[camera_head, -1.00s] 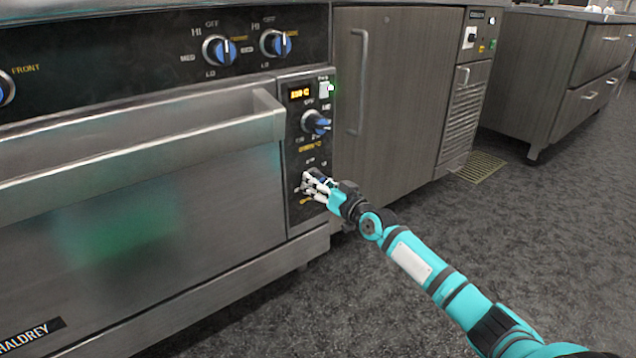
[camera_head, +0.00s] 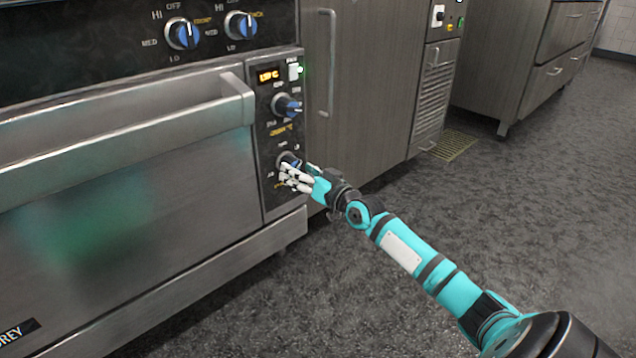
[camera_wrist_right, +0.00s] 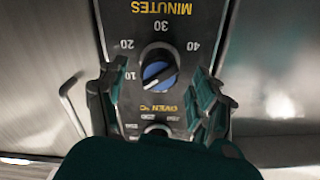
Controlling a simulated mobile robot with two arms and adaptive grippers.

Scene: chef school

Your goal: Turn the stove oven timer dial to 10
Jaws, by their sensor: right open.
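The timer dial (camera_head: 286,158) is the lower knob on the oven's narrow control panel (camera_head: 270,134). My right gripper's white fingers partly hide it in the head view. In the right wrist view the panel is upside down. The dial shows there as a blue knob (camera_wrist_right: 158,71) with a pale pointer line, ringed by the numbers 10, 20, 30 and 40 under the word MINUTES. I cannot tell exactly where the pointer sits. My right gripper (camera_head: 288,176) is open at the dial, with fingers on both sides of it. Contact is unclear. My left gripper is out of view.
The oven temperature dial (camera_head: 288,106) sits above the timer dial, below a lit display (camera_head: 268,76). The oven door handle (camera_head: 120,118) sticks out left of the panel. A grey cabinet (camera_head: 365,90) stands to the right. The floor (camera_head: 480,200) is clear to the right.

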